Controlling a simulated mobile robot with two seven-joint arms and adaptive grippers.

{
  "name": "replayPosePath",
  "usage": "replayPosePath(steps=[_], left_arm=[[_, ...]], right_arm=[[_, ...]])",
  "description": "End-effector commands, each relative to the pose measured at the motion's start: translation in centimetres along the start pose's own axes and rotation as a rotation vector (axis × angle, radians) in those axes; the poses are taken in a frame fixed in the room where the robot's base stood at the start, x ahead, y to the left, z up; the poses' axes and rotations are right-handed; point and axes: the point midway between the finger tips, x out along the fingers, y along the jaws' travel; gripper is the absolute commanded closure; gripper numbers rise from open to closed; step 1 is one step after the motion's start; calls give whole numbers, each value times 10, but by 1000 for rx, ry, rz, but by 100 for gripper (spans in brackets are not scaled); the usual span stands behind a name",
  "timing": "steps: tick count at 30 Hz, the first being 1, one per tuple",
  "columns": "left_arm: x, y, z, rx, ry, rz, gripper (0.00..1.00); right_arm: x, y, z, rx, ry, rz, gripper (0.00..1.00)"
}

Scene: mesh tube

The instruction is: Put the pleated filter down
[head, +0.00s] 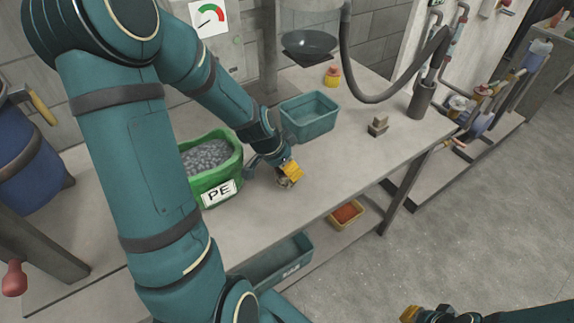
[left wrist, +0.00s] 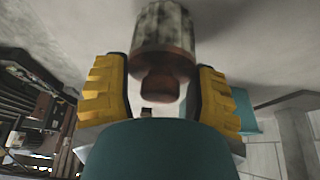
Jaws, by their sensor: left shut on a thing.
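The pleated filter (head: 285,183) is small in the head view, just below my left gripper (head: 291,171), over the bench top. In the left wrist view the filter (left wrist: 163,28) has a mottled pale pleated body and a reddish-brown capped end. The brown end is between the yellow fingers of my left gripper (left wrist: 164,88), which is shut on it. The filter is at or close to the bench surface; I cannot tell whether it touches. My right gripper (head: 411,314) is only partly in view at the bottom edge of the head view, and its jaws cannot be made out.
A green PE tub (head: 232,178) of grey pellets stands left of the gripper. A teal bin (head: 309,119) stands behind it. A small grey-brown block (head: 378,126) and a dark cylinder (head: 421,101) stand farther right. The bench (head: 345,160) is clear between gripper and block.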

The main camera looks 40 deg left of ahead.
Motion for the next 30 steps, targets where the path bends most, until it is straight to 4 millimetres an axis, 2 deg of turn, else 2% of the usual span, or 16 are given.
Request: replayPosePath(steps=[7,8,9,10,23,26,30], left_arm=[[2,0,1,1,1,-1,76],[2,0,1,1,1,-1,34],[1,0,0,1,1,-1,20],[1,0,0,1,1,-1,12],[-4,0,-2,0,1,-1,12],[-19,-1,-2,0,3,-4,12],[-49,-2,-2,0,4,-6,12]], right_arm=[[3,1,0,0,1,0,100],[3,1,0,0,2,0,100],[2,1,0,0,1,0,100],[2,1,0,0,2,0,100],[-3,-1,0,0,0,0,100],[-5,-2,0,0,-1,0,100],[-11,-4,1,1,-5,0,100]])
